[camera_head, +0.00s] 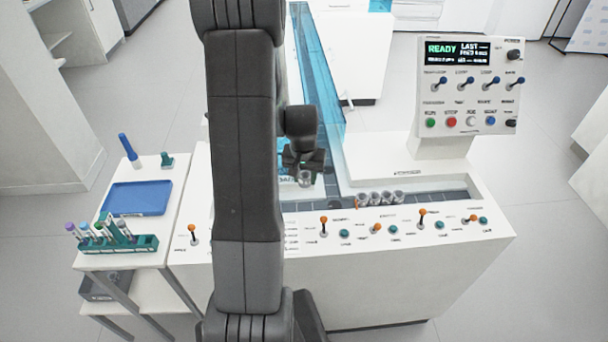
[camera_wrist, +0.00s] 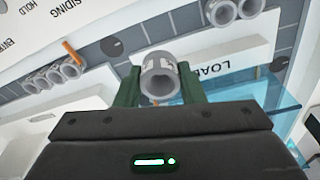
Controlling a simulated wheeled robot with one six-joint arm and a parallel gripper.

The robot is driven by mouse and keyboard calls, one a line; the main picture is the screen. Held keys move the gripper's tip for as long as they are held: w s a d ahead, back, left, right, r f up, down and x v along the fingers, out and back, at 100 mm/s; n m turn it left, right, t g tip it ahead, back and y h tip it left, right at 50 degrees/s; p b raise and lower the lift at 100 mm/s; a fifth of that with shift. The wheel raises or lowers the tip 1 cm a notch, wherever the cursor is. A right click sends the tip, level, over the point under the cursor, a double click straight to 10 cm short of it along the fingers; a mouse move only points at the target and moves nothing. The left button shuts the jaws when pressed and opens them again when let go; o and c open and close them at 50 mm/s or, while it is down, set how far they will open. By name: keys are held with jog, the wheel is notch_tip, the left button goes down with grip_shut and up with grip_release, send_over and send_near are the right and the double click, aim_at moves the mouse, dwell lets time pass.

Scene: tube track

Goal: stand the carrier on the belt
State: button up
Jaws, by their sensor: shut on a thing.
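The carrier (camera_wrist: 158,78) is a grey, open-ended cup with a pale marking. It is between the green fingers of my gripper (camera_wrist: 158,92), which is shut on it. In the head view my gripper (camera_head: 303,162) holds the carrier (camera_head: 305,179) at the back of the white console, by the dark belt (camera_head: 338,203). The carrier looks roughly upright there. The belt also shows in the wrist view (camera_wrist: 184,27), behind the carrier. I cannot tell whether the carrier's base touches the belt. My arm hides the belt's left part in the head view.
Several grey carriers (camera_head: 386,198) stand in a row to the right. Orange levers (camera_head: 323,222) line the console front. A clear blue-tinted channel (camera_head: 322,75) runs behind. A control panel (camera_head: 468,85) stands at the right. A side table holds a blue tray (camera_head: 137,198) and a tube rack (camera_head: 118,241).

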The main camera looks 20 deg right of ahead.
jog(key=b, duration=0.5)
send_over(305, 207)
notch_tip(305, 207, down, 8)
jog(key=shift+s+a+r, duration=0.1)
jog(key=shift+s, duration=0.05)
jog(key=shift+f+b, duration=0.9)
jog(key=shift+f, duration=0.1)
jog(key=shift+f+b, duration=0.65)
jog(key=shift+b, duration=0.3)
jog(key=o, duration=0.8)
jog(key=shift+o, duration=0.2)
jog(key=r, duration=0.4)
jog(key=s+r, duration=0.1)
jog(key=r, duration=0.4)
jog(key=a+r, duration=0.1)
jog(key=r, duration=0.3)
jog(key=shift+s+r+p, duration=0.25)
jog(key=shift+r+p, duration=0.15)
